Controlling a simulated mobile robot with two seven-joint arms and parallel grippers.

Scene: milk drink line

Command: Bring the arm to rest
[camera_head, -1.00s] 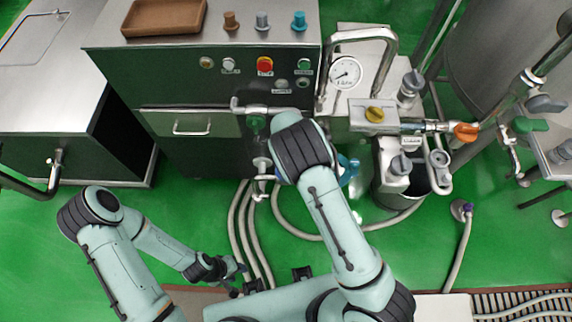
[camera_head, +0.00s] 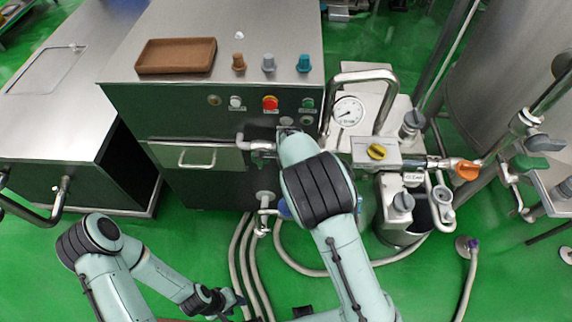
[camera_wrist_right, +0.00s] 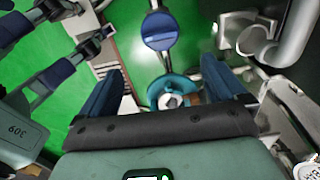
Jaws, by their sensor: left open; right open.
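My left gripper (camera_head: 232,303) hangs low at the left in the head view, above the green floor beside the hoses, small and apart from the machine. It also shows at the upper left of the right wrist view, its jaws apart and empty. My right arm (camera_head: 345,255) reaches up the middle of the head view to the front of the cabinet, and its gripper is hidden there. In the right wrist view my right gripper (camera_wrist_right: 166,78) is open. A teal ring-shaped part (camera_wrist_right: 172,90) shows between its fingers; I cannot tell if they touch it.
The dark cabinet (camera_head: 215,125) carries a brown tray (camera_head: 176,56), knobs and a red button (camera_head: 270,103). Hoses (camera_head: 243,265) run over the floor. A blue-handled valve (camera_wrist_right: 160,31) lies beyond my right fingers.

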